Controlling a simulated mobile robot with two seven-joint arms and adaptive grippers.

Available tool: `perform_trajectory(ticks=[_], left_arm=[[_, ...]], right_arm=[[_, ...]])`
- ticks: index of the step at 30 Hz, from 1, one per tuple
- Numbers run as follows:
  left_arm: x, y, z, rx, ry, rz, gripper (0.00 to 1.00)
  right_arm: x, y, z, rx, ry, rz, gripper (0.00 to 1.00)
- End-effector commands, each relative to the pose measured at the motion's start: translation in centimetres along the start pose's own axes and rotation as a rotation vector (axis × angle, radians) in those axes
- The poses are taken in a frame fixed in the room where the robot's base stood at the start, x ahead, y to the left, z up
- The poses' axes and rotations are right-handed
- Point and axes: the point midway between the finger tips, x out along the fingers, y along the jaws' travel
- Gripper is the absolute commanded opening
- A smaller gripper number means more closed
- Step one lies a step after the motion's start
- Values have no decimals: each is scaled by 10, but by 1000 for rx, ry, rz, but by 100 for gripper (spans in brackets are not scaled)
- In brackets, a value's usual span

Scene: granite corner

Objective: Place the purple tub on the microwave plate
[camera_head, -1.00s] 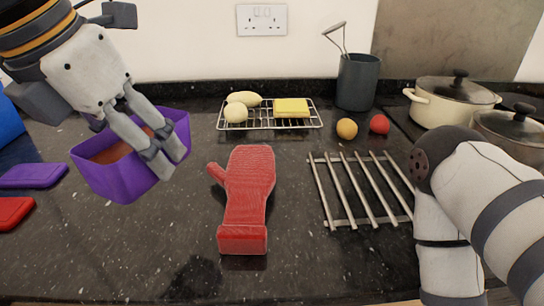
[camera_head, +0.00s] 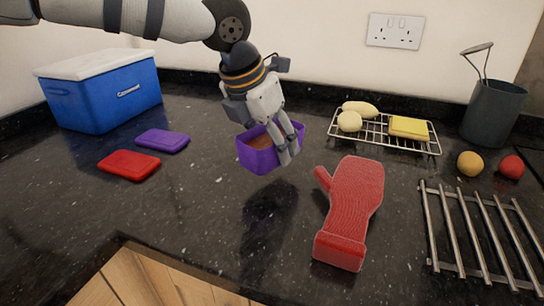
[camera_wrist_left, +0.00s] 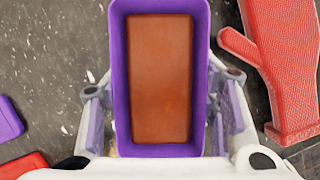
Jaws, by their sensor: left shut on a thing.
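The purple tub (camera_head: 262,158) is an open rectangular container with brown-orange contents. My left gripper (camera_head: 287,147) is shut on it and holds it above the dark counter, where a shadow lies below. In the left wrist view the tub (camera_wrist_left: 118,80) sits between the two fingers (camera_wrist_left: 160,112), its open top facing the camera. No microwave or microwave plate is in the head view. My right gripper is not in view.
A red oven mitt (camera_head: 350,205) lies right of the tub. A blue cooler (camera_head: 100,95), purple lid (camera_head: 162,141) and red lid (camera_head: 128,165) are left. A wire rack (camera_head: 372,130), grey pot (camera_head: 492,112) and metal trivet (camera_head: 478,230) are right. A wooden edge (camera_head: 150,280) is in front.

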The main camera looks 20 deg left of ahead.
Motion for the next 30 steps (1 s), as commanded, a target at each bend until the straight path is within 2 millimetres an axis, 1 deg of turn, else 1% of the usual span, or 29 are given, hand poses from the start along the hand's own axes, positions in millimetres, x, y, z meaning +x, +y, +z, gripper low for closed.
perform_trajectory(ticks=[2,3,6,9,19,20,21,22,30], left_arm=[[7,4,2,-1,-1,1,16],[14,7,2,-1,-1,1,16],[32,8,-4,2,0,2,16],[42,8,-8,1,-2,2,16],[45,7,-10,0,-4,1,16],[45,7,-10,0,-2,1,58],[45,7,-10,0,-2,1,68],[45,7,-10,0,-2,1,74],[45,7,-10,0,-2,1,74]], right_arm=[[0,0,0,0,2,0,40],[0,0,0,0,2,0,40],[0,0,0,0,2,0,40],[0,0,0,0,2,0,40],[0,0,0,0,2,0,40],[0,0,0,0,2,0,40],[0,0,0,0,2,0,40],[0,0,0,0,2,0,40],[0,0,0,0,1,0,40]])
